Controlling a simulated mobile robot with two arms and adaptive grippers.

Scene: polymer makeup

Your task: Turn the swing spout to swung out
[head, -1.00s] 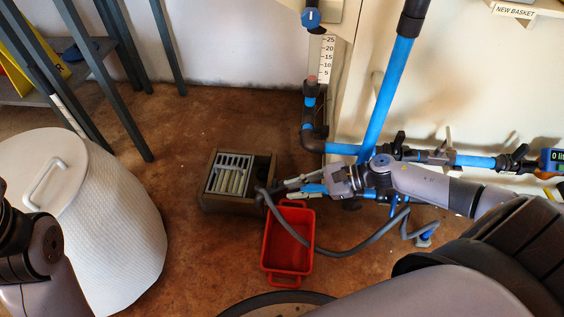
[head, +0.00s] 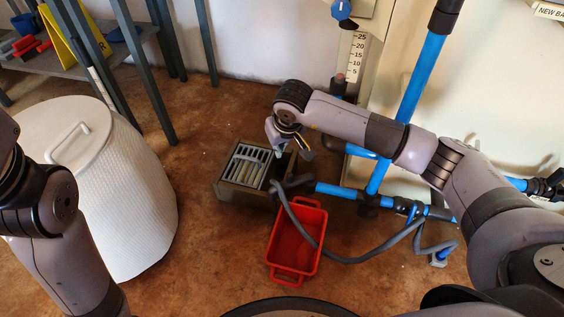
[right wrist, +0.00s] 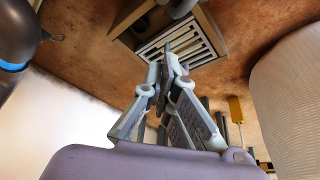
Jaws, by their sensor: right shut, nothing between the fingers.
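What looks like the swing spout, a blue pipe (head: 333,190) with a dark end, lies low between the wooden box and the red bin in the head view. Its dark end sits near the bin's far edge, beside the box. My right gripper (head: 279,152) hangs over the grated box, apart from the pipe, and its tips are small in this view. In the right wrist view its fingers (right wrist: 168,57) are shut on nothing, with the slatted grate beyond them. My left arm shows at the left of the head view, but its gripper is out of view.
A wooden box with a grate (head: 249,165) stands on the brown floor. A red bin (head: 298,240) is in front of it, crossed by a grey hose (head: 345,260). Blue pipes (head: 412,90) run along the cream panel. A white lidded hamper (head: 125,190) stands left.

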